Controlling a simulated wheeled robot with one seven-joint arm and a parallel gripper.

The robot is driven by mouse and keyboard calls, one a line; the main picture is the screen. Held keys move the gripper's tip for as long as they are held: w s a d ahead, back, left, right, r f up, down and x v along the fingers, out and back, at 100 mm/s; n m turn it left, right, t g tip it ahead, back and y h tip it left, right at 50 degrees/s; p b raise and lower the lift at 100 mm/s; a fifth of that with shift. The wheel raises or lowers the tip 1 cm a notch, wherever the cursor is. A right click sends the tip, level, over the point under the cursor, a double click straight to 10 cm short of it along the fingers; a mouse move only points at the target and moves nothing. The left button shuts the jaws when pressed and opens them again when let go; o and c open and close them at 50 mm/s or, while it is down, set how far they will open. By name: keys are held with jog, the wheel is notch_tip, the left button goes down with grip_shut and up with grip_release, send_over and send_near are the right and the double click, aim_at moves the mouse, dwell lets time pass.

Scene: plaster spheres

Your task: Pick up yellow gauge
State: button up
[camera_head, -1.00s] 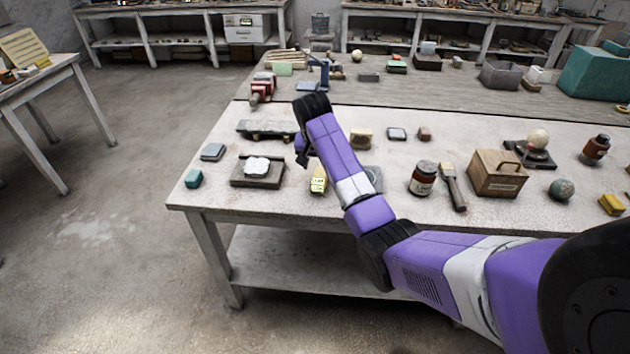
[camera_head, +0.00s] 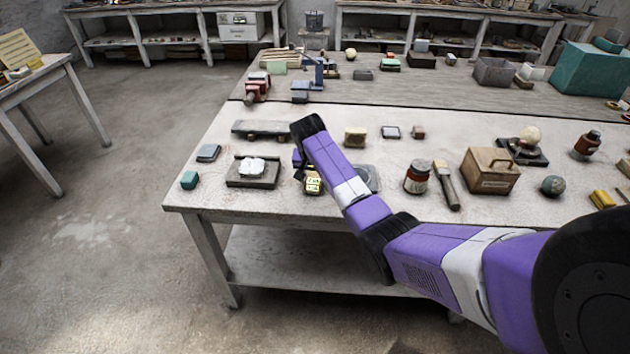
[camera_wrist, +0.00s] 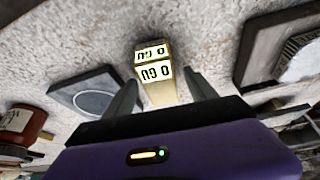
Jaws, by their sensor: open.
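The yellow gauge (camera_wrist: 160,88) is a small yellow block with white, black-marked faces, standing on the table between the two fingers in the wrist view. In the head view the yellow gauge (camera_head: 313,183) shows at the front of the table, partly hidden by my arm. My gripper (camera_wrist: 161,84) is open, with one finger on each side of the gauge. Gaps seem to show between the fingers and the gauge; contact is not visible.
A dark tray with a white piece (camera_head: 251,167) lies left of the gauge. A grey square plate with a round ring (camera_wrist: 92,97) lies on its other side. A brown jar (camera_head: 417,177), a brush (camera_head: 446,185) and a wooden box (camera_head: 489,171) stand to the right.

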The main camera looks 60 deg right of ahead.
jog(key=shift+f, duration=0.3)
jog(key=shift+c, duration=0.3)
grip_shut()
